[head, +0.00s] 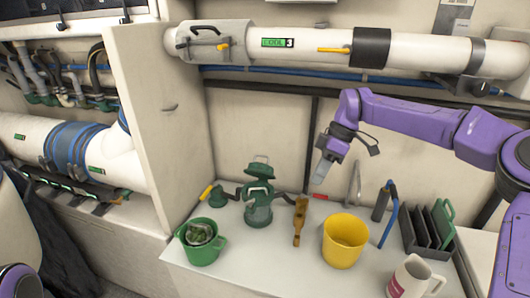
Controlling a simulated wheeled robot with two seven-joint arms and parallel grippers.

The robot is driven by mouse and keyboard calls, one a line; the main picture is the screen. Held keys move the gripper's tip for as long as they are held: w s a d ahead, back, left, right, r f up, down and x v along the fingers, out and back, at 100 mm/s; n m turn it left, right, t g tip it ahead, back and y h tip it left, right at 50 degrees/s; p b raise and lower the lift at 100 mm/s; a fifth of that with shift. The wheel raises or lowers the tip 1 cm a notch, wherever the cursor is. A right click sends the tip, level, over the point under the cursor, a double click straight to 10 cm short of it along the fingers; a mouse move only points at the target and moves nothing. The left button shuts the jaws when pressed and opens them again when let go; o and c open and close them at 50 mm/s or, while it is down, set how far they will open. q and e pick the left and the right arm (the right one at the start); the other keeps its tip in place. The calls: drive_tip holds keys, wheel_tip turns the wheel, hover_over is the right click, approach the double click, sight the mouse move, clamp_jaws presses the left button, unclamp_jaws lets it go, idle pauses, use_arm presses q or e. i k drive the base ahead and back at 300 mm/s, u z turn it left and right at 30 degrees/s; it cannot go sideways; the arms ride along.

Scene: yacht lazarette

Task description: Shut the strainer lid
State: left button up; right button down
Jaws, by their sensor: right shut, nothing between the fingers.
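The strainer (258,210) is a green, round-bodied fitting standing near the back of the white counter. Its green lid (260,170) is at the top, with a loop handle; it looks raised at the back of the body rather than flat on it. My right gripper (321,170) is shut and empty. It hangs from the purple arm to the right of the strainer and higher up, apart from it, with fingers pointing down. My left gripper is not in view.
A green bucket (202,252) with something inside stands front left of the strainer. A white pipe (320,48) crosses above.

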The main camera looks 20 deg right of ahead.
sight(259, 170)
drive_tip(key=i, duration=0.9)
